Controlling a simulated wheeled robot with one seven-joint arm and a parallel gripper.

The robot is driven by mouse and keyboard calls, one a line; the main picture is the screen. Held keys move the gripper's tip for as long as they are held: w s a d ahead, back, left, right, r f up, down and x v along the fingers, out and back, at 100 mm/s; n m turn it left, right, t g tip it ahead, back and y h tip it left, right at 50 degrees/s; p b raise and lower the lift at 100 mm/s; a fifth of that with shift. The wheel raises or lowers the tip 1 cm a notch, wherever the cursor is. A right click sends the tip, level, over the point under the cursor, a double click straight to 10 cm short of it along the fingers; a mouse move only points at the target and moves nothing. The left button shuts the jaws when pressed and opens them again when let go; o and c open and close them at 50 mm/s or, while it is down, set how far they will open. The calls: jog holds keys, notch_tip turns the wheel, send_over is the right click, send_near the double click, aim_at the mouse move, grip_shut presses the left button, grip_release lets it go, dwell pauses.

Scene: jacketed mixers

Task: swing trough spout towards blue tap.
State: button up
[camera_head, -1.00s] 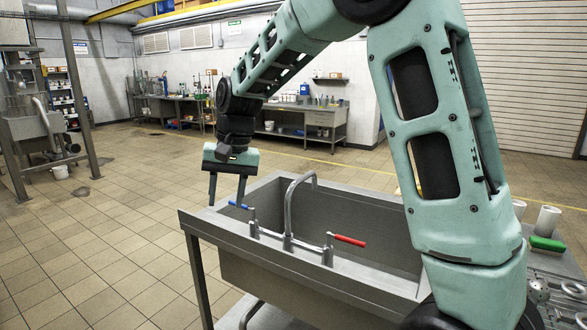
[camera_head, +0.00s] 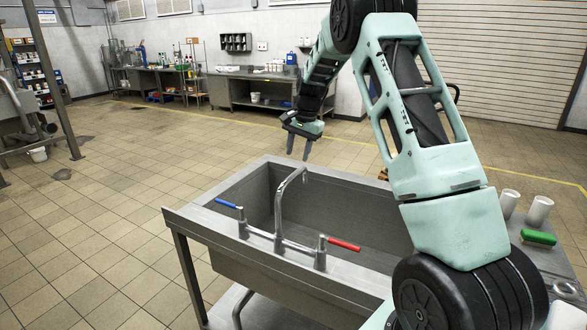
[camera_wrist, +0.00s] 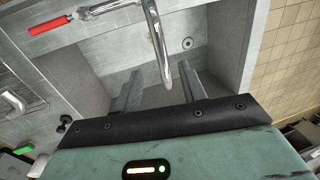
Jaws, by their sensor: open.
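The curved metal spout (camera_head: 279,205) rises between the two taps. Its hooked end reaches over the trough basin, towards the back right in the head view. The blue tap (camera_head: 226,203) is left of the spout and the red tap (camera_head: 345,244) is right of it. My gripper (camera_head: 298,158) is open and empty, with its fingers pointing down just beyond the spout's hooked end. In the wrist view the spout (camera_wrist: 155,38) runs down to the gap between my gripper's fingers (camera_wrist: 160,78). Whether they touch it I cannot tell. The red tap (camera_wrist: 50,25) shows top left there.
The grey trough (camera_head: 185,219) stands on legs on a tiled floor. Workbenches (camera_head: 240,91) line the far wall. Open floor lies left of and behind the trough.

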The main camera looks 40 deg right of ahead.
aim_at(292, 175)
jog(key=f, duration=0.2)
jog(key=w+f+p, duration=0.1)
jog(key=f, duration=0.2)
jog(key=f+p, duration=0.1)
jog(key=f, duration=0.2)
jog(key=shift+w+a, duration=0.25)
jog(key=shift+a, duration=0.05)
grip_shut()
